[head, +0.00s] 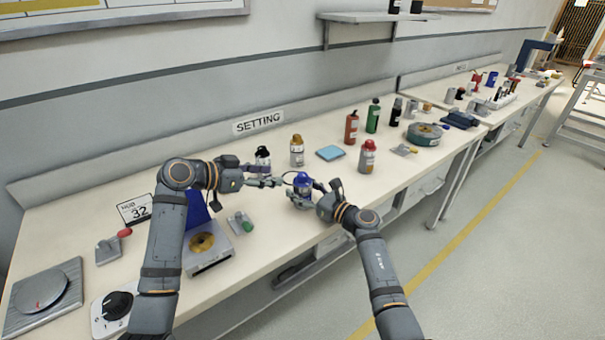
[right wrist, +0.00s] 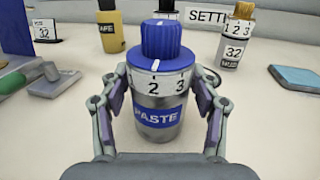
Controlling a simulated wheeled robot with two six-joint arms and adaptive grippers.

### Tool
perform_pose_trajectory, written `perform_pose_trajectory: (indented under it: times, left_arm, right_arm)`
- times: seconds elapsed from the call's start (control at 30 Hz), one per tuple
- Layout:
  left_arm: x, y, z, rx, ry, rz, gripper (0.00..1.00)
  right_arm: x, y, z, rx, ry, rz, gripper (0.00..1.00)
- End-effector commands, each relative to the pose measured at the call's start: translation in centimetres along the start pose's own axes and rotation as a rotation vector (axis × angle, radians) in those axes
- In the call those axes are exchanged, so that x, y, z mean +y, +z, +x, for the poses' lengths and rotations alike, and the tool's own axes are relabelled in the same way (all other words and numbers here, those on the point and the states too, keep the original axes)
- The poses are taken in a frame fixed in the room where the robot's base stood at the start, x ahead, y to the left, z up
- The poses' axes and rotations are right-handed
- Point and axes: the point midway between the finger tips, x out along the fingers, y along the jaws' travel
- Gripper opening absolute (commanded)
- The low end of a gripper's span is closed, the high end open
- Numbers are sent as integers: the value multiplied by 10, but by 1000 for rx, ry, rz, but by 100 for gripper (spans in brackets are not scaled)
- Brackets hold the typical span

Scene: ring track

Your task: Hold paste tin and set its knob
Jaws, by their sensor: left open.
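The paste tin (right wrist: 158,118) is a grey metal can with a blue PASTE label and a white number ring showing 2 and 3. Its blue knob (right wrist: 162,45) carries a white mark that stands about above the 2. In the head view the tin (head: 303,188) is upright near the table's front edge; whether its base touches the table is unclear. My right gripper (right wrist: 160,95) has a finger against each side of the tin, just below the knob. My left gripper (head: 279,183) is open and empty, just left of the tin.
A card reading 32 (head: 134,209) stands at the left. A grey unit with a gold disc (head: 207,250) and a green-knobbed lever (head: 242,224) stand to the left.

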Motion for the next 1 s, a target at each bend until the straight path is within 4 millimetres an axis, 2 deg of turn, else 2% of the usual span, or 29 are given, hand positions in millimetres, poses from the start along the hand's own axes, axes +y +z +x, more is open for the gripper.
perform_pose_trajectory:
  times: [0.1, 0.37, 0.47, 0.57, 0.8, 1.0]
  left_arm:
    - [0, 0, 0, 0, 0, 0, 51]
    - [0, 0, 0, 0, 0, 0, 51]
    - [0, 0, 0, 0, 0, 0, 51]
    - [0, 0, 0, 0, 0, 0, 51]
    - [0, 0, 0, 0, 0, 0, 51]
    - [0, 0, 0, 0, 0, 0, 51]
  right_arm:
    - [0, 0, 0, 0, 0, 0, 79]
    - [0, 0, 0, 0, 0, 0, 79]
    - [-1, 0, -7, 0, -1, -1, 79]
    - [-1, -2, -25, 2, -3, -2, 79]
    - [-1, -2, -84, 3, -2, -3, 79]
    - [0, -1, -114, 2, -1, -1, 79]
